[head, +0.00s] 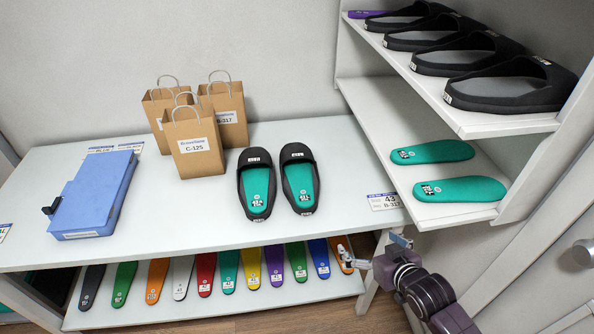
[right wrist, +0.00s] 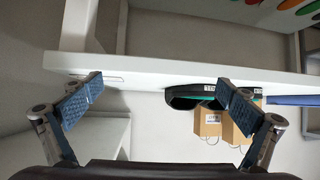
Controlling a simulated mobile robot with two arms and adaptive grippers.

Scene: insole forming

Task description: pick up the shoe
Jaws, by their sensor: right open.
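Two black slide shoes with teal insoles stand side by side on the white table, a left one (head: 257,185) and a right one (head: 300,180). My right gripper (head: 374,249) is open and empty at the table's front right edge, to the right of and nearer than the shoes. In the right wrist view, which looks upside down, its two blue-padded fingers (right wrist: 160,90) are spread wide. A black shoe with a teal inside (right wrist: 188,97) shows beyond them, partly hidden by the right finger. My left gripper is not in view.
Three paper bags (head: 196,145) stand behind the shoes. A blue box (head: 95,195) lies at the left. A lower shelf (head: 215,308) holds several colored insoles. A side shelf (head: 440,95) at the right holds black slides, with teal insoles (head: 460,190) below.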

